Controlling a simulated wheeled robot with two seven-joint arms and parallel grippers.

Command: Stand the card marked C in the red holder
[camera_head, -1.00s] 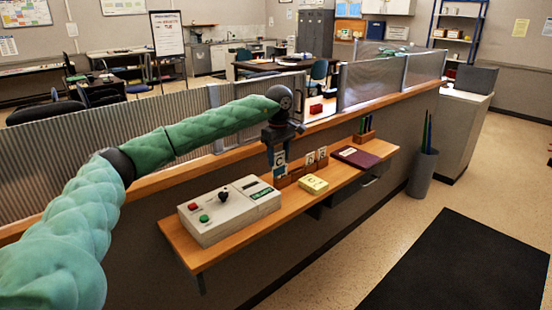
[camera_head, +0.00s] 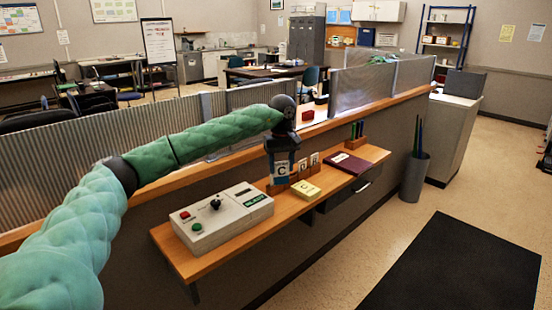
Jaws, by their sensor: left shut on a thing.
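The white card marked C (camera_head: 282,171) is upright at my left gripper (camera_head: 283,158), which is shut on its upper part. The card is at the left end of a wooden card rack (camera_head: 277,188) on the shelf. I cannot tell if its lower edge is in the rack or just clear of it. A small red block (camera_head: 308,115), which looks like the red holder, sits on the higher counter behind and to the right of the gripper. It looks empty, but it is small in view. My right gripper is not in view.
More cards (camera_head: 303,169) stand in the rack. A yellow block (camera_head: 306,190), a maroon book (camera_head: 351,163), a pen rack (camera_head: 356,142) and a control box (camera_head: 221,217) are on the shelf. Partition panels (camera_head: 352,88) rise behind the ledge.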

